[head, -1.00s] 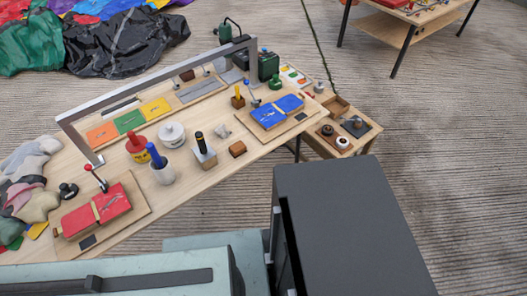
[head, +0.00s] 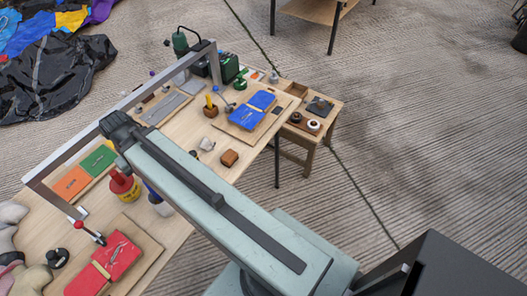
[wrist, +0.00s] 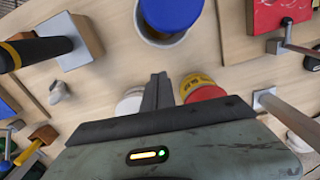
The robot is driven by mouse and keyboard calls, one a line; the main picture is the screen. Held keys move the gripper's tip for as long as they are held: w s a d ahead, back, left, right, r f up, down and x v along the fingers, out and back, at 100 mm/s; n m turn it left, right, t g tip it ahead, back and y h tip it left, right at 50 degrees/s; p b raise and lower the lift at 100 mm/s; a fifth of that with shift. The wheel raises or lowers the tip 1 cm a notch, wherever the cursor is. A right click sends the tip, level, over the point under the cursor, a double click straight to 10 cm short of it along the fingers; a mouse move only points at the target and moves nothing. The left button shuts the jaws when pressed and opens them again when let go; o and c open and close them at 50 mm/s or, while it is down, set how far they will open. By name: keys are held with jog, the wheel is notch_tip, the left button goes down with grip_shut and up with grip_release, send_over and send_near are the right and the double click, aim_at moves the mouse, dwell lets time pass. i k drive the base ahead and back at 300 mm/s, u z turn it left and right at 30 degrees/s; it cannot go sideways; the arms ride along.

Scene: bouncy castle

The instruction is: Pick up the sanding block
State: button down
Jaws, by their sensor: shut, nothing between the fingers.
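A small brown block (head: 229,158), which looks like the sanding block, lies on the wooden table right of my arm in the head view. It sits in front of the blue folder-like pad and apart from it. I cannot pick it out for certain in the wrist view. My gripper (wrist: 158,88) is shut and empty in the wrist view, above the table between a white jar (wrist: 130,103) and a red and yellow tin (wrist: 200,90). In the head view my arm crosses the table and hides the fingertips.
A blue pad (head: 252,111) and a red pad (head: 118,256) lie on boards. A grey metal frame (head: 135,103) spans the table's back. A blue-topped holder (wrist: 170,15) and a black-handled tool (wrist: 35,52) stand close by. A yellow-handled tool (head: 210,106) stands behind the block.

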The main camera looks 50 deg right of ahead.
aim_at(229, 157)
jog(key=z, duration=0.95)
jog(key=k, duration=0.85)
jog(key=z, duration=0.15)
jog(key=i, duration=0.85)
jog(key=u, duration=0.3)
jog(key=k, duration=0.15)
jog(key=u, duration=0.1)
